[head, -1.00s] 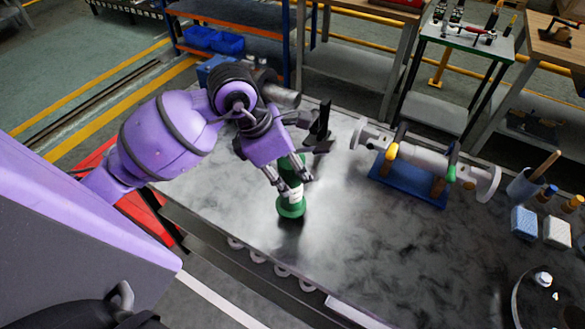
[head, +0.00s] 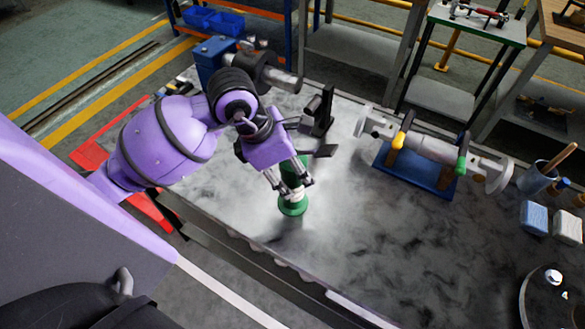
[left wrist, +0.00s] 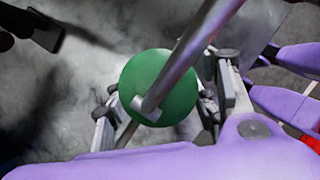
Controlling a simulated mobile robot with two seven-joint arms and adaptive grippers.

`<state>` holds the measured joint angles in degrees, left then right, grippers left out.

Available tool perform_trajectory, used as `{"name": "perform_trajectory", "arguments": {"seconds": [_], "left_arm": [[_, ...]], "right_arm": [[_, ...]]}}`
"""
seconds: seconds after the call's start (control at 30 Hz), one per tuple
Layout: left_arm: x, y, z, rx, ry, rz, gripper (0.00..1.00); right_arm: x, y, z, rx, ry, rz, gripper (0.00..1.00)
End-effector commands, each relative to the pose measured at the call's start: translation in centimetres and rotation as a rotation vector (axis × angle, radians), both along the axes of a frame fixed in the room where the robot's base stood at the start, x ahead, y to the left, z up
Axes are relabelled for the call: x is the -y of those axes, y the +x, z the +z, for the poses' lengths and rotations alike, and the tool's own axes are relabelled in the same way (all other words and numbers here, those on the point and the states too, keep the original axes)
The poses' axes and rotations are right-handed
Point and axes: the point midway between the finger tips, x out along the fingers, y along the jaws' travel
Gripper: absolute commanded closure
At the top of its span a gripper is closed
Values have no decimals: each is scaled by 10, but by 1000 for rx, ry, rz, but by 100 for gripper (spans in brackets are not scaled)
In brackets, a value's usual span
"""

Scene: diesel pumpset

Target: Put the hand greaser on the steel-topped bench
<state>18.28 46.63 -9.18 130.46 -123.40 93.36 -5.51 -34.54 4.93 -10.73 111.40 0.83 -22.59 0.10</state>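The hand greaser (head: 293,208) is a green cylinder with a pale band, upright on the mottled grey metal top of the near bench (head: 350,245). In the left wrist view, its round green end (left wrist: 158,88) faces the camera, with a metal rod across it. My left gripper (head: 295,187) is around the greaser, one finger on each side. The fingers look spread, with small gaps beside the green end; the contact lower down is hidden. The left gripper also shows in the left wrist view (left wrist: 160,108). My right gripper is not in view.
A black bracket (head: 322,112) stands close behind the left gripper. A flanged pipe on a blue stand (head: 415,175) is to the right. A cup (head: 536,178), blocks and a round dark plate (head: 555,295) are at the far right. The bench's front middle is clear.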

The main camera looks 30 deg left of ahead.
Motion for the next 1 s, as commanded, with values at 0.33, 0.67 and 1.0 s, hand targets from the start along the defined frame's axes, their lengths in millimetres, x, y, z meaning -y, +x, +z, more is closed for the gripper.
{"name": "perform_trajectory", "arguments": {"seconds": [0.33, 0.67, 1.0], "left_arm": [[0, 0, 1, 1, -1, 0, 37], [-13, -9, 42, 5, 3, 0, 37], [-32, -25, 102, 2, 1, 0, 37]], "right_arm": [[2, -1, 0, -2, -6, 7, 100], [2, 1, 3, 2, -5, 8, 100], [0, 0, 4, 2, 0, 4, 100]]}}
